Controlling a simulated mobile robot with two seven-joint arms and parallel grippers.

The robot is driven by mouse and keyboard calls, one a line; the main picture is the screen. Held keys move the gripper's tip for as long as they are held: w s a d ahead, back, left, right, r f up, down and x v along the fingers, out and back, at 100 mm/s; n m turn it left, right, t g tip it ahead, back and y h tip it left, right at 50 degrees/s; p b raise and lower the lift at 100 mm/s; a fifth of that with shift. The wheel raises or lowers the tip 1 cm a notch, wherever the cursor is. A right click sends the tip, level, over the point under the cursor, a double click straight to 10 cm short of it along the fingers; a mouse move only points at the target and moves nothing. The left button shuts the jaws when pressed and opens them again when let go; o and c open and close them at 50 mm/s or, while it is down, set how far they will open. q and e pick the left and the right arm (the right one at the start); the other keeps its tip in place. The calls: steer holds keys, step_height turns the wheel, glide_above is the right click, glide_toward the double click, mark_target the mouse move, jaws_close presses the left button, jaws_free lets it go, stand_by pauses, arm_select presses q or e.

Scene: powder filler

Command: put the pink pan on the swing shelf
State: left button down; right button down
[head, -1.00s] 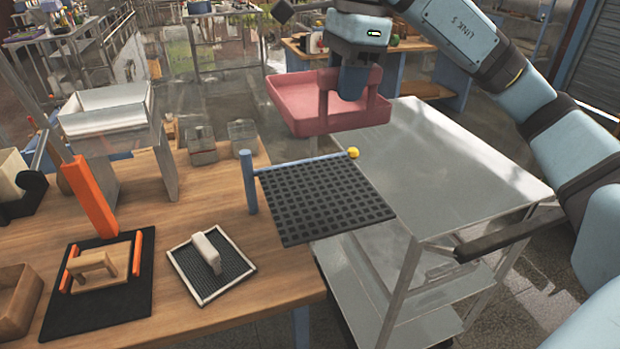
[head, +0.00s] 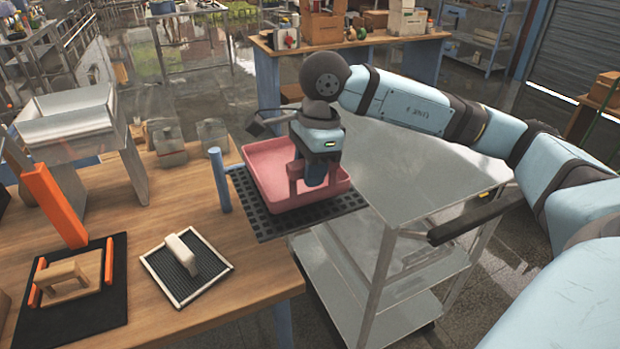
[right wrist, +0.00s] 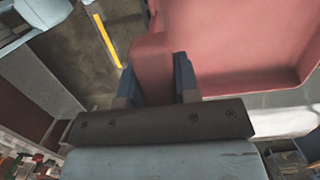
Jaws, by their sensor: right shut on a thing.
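The pink pan (head: 268,164) is a shallow square tray over the swing shelf (head: 262,226), a black perforated plate on a blue post (head: 219,180). From the head view I cannot tell if the pan rests on the plate or hovers just above it. My right gripper (head: 313,180) is shut on the pan's raised handle at its right side. In the right wrist view the handle (right wrist: 153,65) sits between the two blue fingers, with the pan floor (right wrist: 245,40) to the right. The pan hides most of the shelf's back part. My left gripper is not in view.
A grey metal cart (head: 400,165) stands right of the shelf. On the wooden table (head: 200,315) are a framed black mat with a white handle (head: 183,254), a wooden block (head: 65,280), an orange post (head: 52,203) and a metal hopper (head: 65,120).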

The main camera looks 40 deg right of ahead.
steer(key=shift+f, duration=1.2)
steer(key=shift+f, duration=0.25)
steer(key=c, duration=0.8)
jaws_free()
steer(key=shift+r, duration=0.1)
steer(key=shift+c, duration=0.2)
steer(key=shift+r, duration=0.3)
steer(key=r, duration=0.4)
steer(key=d+r, duration=0.1)
steer(key=r, duration=0.6)
steer(key=shift+s+d+r, duration=0.25)
steer(key=shift+d+r, duration=0.05)
steer(key=shift+d, duration=0.1)
